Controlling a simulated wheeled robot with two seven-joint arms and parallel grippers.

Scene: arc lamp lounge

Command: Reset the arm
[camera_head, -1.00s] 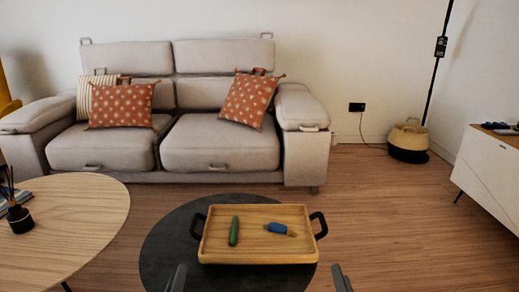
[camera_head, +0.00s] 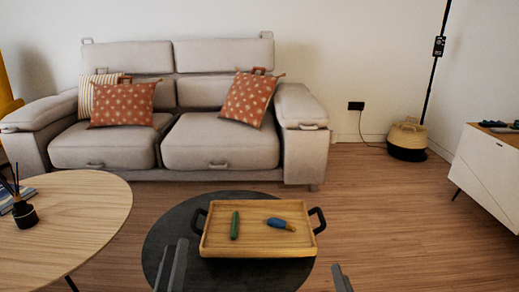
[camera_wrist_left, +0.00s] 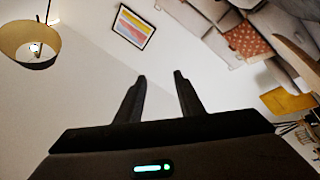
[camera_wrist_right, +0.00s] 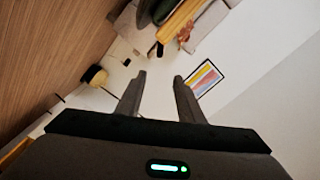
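My left gripper (camera_head: 176,245) shows at the bottom of the head view, left of the tray's front edge. In the left wrist view its two fingers (camera_wrist_left: 157,78) stand apart with nothing between them. My right gripper (camera_head: 340,274) shows only by its tip at the bottom of the head view, right of the tray. In the right wrist view its two fingers (camera_wrist_right: 159,78) are also apart and empty. Both grippers are apart from the tray in the head view. Most of both arms is out of view.
A wooden tray (camera_head: 260,247) with black handles holds a green object (camera_head: 235,226) and a blue one with a tan end (camera_head: 279,224). It stands on a dark round table (camera_head: 175,233). A wooden round table (camera_head: 90,215) is at left, a sofa (camera_head: 220,145) behind.

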